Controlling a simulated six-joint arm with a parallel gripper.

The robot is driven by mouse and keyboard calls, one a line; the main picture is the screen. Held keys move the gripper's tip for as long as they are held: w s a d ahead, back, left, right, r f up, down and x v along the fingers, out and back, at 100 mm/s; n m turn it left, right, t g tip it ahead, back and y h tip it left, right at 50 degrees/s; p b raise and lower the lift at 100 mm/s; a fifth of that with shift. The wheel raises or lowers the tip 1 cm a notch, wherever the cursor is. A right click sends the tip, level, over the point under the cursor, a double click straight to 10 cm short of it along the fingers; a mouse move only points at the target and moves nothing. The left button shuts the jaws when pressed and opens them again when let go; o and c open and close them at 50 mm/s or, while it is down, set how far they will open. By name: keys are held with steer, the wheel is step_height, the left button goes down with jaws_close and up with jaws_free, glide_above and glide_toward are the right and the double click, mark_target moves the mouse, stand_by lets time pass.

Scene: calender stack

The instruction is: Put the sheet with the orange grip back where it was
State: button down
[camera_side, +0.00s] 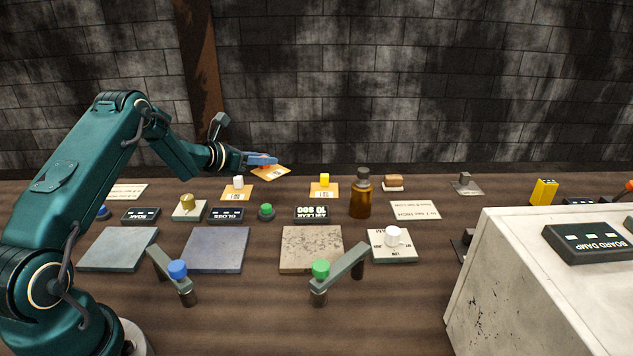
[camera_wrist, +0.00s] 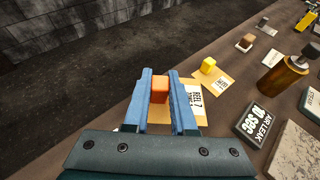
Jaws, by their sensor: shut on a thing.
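The sheet with the orange grip (camera_side: 275,173) is a tan card with a white printed label. My gripper (camera_side: 263,160) is shut on its orange grip and holds it raised above the back of the table. In the wrist view the orange grip (camera_wrist: 160,90) sits between the two blue fingers of my gripper (camera_wrist: 160,100), and the sheet's label (camera_wrist: 193,100) reads "REEL 7". Two similar tan sheets lie on the table, one with a white grip (camera_side: 238,183) and one with a yellow grip (camera_side: 325,180).
A brown bottle (camera_side: 361,198) stands right of the yellow-grip sheet. Dark label blocks (camera_side: 312,214), a green button (camera_side: 266,212) and flat square plates (camera_side: 217,249) lie nearer the front. A white cabinet (camera_side: 530,270) fills the front right. Bare table shows between the white-grip and yellow-grip sheets.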

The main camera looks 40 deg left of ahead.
mark_target(276, 187)
steer(key=shift+w+d+f, duration=0.7)
steer(key=shift+w+f, duration=0.15)
steer(key=shift+w, duration=0.1)
steer(key=shift+f, duration=1.85)
steer(key=c, duration=0.7)
jaws_free()
steer(key=shift+f, duration=0.15)
steer(key=shift+c, duration=0.2)
